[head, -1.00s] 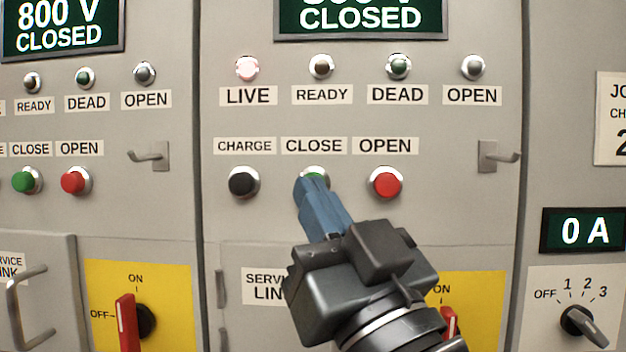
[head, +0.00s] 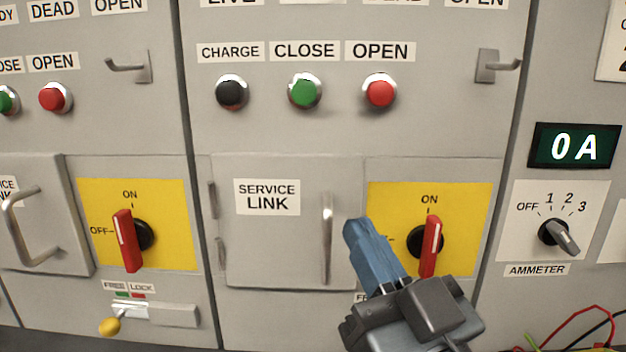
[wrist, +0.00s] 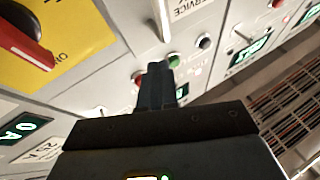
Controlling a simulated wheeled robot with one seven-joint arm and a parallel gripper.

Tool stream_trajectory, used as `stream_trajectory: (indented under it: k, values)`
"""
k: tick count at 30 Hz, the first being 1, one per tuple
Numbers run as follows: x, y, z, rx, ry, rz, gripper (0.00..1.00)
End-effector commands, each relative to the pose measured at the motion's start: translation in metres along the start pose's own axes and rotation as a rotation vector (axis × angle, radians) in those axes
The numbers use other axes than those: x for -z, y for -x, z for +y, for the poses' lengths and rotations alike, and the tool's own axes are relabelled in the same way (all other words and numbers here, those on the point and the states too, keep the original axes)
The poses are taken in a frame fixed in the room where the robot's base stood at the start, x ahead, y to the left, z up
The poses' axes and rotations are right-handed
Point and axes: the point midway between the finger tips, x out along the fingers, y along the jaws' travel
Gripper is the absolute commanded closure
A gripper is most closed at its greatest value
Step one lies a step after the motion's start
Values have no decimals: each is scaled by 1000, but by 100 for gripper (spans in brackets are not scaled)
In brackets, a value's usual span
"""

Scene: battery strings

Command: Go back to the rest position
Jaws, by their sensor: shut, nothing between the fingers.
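My gripper (head: 358,228) is in the lower right middle of the head view, its blue fingers closed and empty. It appears in front of the panel between the service link door handle (head: 327,238) and the red rotary switch (head: 431,246) on its yellow plate. The wrist view also shows the dark closed fingers (wrist: 155,82), pointing toward the panel. The green CLOSE button (head: 305,90), the black CHARGE button (head: 231,92) and the red OPEN button (head: 380,91) show above, clear of the gripper. I cannot tell the exact gap to the panel.
A hook (head: 497,65) sticks out at the upper right. A left cabinet has another red switch (head: 127,240), a door handle (head: 30,225) and a yellow knob (head: 110,326). The ammeter knob (head: 558,236) is at right, with loose wires (head: 590,325) below it.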

Motion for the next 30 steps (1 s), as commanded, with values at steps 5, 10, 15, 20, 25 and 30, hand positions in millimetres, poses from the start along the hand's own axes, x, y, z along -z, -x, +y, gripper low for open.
stream_trajectory:
  k: [5, 10, 15, 20, 25, 30]
  values:
    - [-45, 66, 24, -72, 14, -113, 100]
    - [-73, 131, 41, -135, 25, -212, 100]
    - [-89, 198, 52, -197, 38, -311, 100]
    - [-95, 260, 57, -251, 48, -404, 100]
    - [-92, 324, 55, -303, 59, -504, 100]
    - [-79, 380, 49, -350, 65, -601, 100]
